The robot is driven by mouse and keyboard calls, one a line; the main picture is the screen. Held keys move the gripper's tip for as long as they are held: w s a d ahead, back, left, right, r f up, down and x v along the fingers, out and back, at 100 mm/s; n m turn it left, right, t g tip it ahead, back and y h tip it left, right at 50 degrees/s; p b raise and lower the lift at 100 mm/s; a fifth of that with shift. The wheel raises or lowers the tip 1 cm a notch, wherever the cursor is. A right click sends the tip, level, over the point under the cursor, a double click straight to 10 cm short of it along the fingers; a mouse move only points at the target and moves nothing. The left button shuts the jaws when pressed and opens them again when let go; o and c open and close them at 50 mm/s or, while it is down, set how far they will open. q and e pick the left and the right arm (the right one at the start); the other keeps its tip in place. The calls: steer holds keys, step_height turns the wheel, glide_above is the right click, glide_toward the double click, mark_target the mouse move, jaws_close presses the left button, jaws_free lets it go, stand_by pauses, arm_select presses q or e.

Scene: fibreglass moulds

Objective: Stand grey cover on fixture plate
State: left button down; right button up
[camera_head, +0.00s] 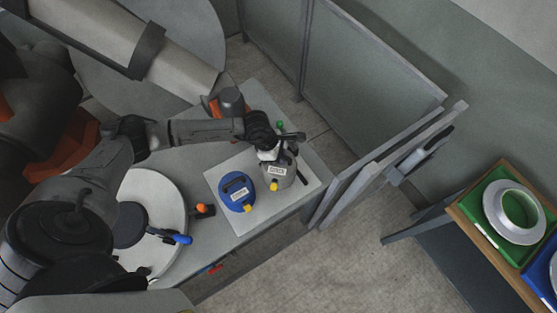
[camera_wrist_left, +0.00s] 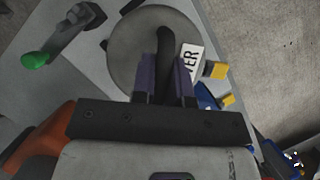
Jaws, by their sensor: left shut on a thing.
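The grey cover (camera_head: 281,176) is a short round piece with a white label and a yellow tab. In the left wrist view the grey cover (camera_wrist_left: 130,52) shows as a disc with a black bar handle. My left gripper (camera_head: 268,150) is above it, shut on that handle; its two fingers (camera_wrist_left: 165,82) lie either side of the bar. The cover is over the right part of the pale fixture plate (camera_head: 264,211); I cannot tell whether it touches the plate. My right gripper is not in view.
A blue cover (camera_head: 237,192) with a yellow tab is on the plate, just left of the grey one. A green-tipped clamp (camera_wrist_left: 62,38) is close by. Orange-tipped (camera_head: 202,209) and blue-handled (camera_head: 180,239) tools lie left, by a round white mould (camera_head: 168,190). Grey panels (camera_head: 350,190) stand right.

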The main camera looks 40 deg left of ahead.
arm_select(q)
steer(key=shift+a+f+p, duration=0.1)
steer(key=shift+f+p, duration=0.25)
steer(key=shift+f, duration=1.85)
steer(key=c, duration=1.1)
jaws_free()
